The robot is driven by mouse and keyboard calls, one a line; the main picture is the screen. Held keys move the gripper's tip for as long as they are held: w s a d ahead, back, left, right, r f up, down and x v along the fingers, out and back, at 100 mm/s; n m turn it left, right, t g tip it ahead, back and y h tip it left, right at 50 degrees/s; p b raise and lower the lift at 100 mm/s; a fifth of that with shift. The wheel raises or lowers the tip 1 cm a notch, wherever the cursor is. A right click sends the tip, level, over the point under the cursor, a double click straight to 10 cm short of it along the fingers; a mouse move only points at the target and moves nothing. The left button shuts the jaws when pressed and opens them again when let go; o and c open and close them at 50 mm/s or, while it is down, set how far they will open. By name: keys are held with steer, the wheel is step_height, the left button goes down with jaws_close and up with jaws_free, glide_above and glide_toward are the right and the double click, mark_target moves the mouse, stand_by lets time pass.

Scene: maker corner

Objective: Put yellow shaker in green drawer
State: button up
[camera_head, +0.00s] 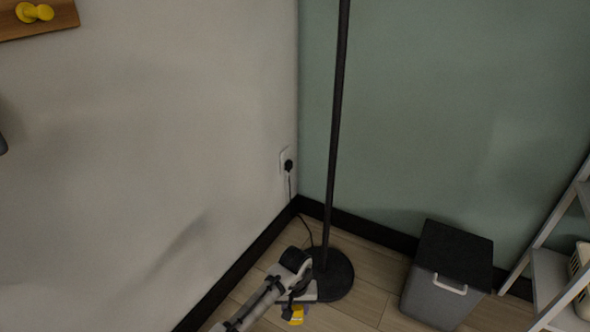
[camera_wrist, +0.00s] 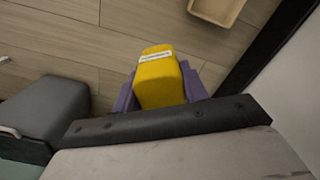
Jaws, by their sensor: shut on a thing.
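The yellow shaker (camera_wrist: 160,82), with a white label strip, is between the purple fingers of my gripper (camera_wrist: 160,92) in the wrist view. My gripper is shut on it, and floor shows behind it. In the head view my gripper (camera_head: 291,309) is low in the picture, in front of the lamp base, with a bit of the yellow shaker (camera_head: 296,316) showing below it. No green drawer is visible in either view.
A black pole on a round base (camera_head: 338,275) stands in the corner. A grey lidded box (camera_head: 434,298) is to its right, also in the wrist view (camera_wrist: 45,108). A white shelf (camera_head: 548,275) is far right. A tan tray (camera_wrist: 218,10) is at the wrist view's top.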

mark_target(295, 310)
steer(key=r+p, duration=0.1)
steer(key=p, duration=0.1)
steer(key=s+r+p, duration=0.1)
steer(key=p, duration=0.2)
steer(key=shift+r, duration=0.2)
steer(key=shift+s+r+p, duration=0.15)
steer(key=shift+s+p, duration=0.1)
steer(key=shift+p, duration=1)
steer(key=shift+s+p, duration=0.2)
steer(key=shift+p, duration=0.35)
